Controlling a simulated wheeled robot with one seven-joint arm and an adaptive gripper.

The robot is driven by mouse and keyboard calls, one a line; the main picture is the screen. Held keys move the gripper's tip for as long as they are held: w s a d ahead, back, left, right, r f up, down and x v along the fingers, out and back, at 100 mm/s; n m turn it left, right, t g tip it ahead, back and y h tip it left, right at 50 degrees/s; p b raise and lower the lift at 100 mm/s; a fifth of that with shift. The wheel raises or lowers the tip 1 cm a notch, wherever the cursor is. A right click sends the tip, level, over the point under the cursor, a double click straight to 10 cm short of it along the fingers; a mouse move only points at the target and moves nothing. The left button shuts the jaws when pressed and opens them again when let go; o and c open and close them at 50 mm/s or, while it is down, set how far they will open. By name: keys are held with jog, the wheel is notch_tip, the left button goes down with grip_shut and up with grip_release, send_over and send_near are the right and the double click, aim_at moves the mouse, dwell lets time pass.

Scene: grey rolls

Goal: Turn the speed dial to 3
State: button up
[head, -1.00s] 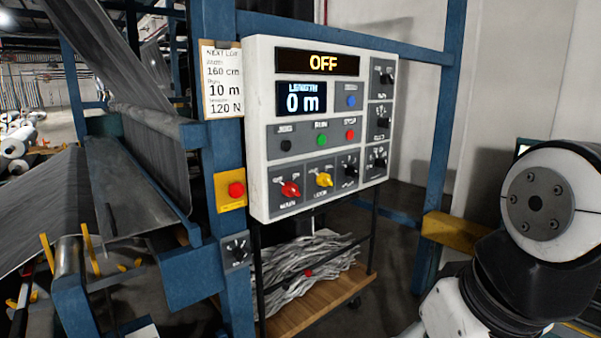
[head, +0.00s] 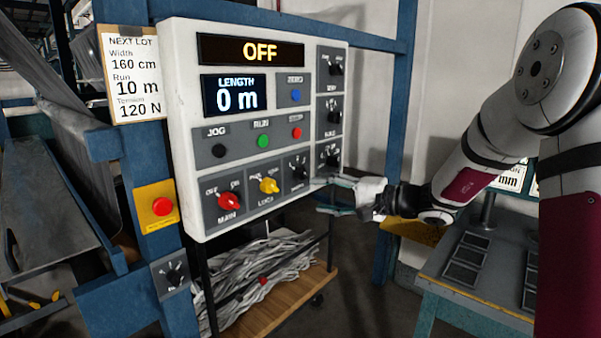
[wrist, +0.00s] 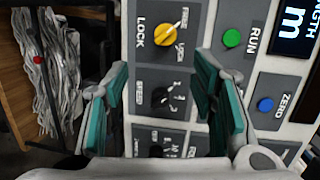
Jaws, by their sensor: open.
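The speed dial (head: 299,170) is a black knob with white marks at the lower right of the panel's bottom row, right of the yellow lock knob (head: 268,185). In the wrist view the speed dial (wrist: 160,97) sits between my fingers, below the lock knob (wrist: 165,35). Its setting is too small to read surely. My gripper (head: 316,195) is open and empty, with teal fingers, just off the panel's lower right edge in the head view. In the wrist view my gripper (wrist: 163,72) straddles the dial's column, and I see no contact with the dial.
The white control panel (head: 182,120) shows OFF and 0 m. Nearby are the red main knob (head: 229,201), green run button (head: 263,141), blue zero button (head: 295,96) and a dial (head: 331,155) above right. A red stop button (head: 162,206) is on the left post.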

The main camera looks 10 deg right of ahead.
aim_at(307, 175)
jog(key=w+d+f+m+t+h, duration=0.1)
jog(key=w+d+m+t+h, duration=0.2)
jog(key=w+d, duration=0.35)
jog(key=shift+y, duration=0.8)
jog(key=p+x, duration=0.1)
jog(key=x, duration=1.1)
jog(key=shift+w+d, duration=0.1)
jog(key=shift+w, duration=0.05)
jog(key=shift+c, duration=0.6)
jog(key=c, duration=1)
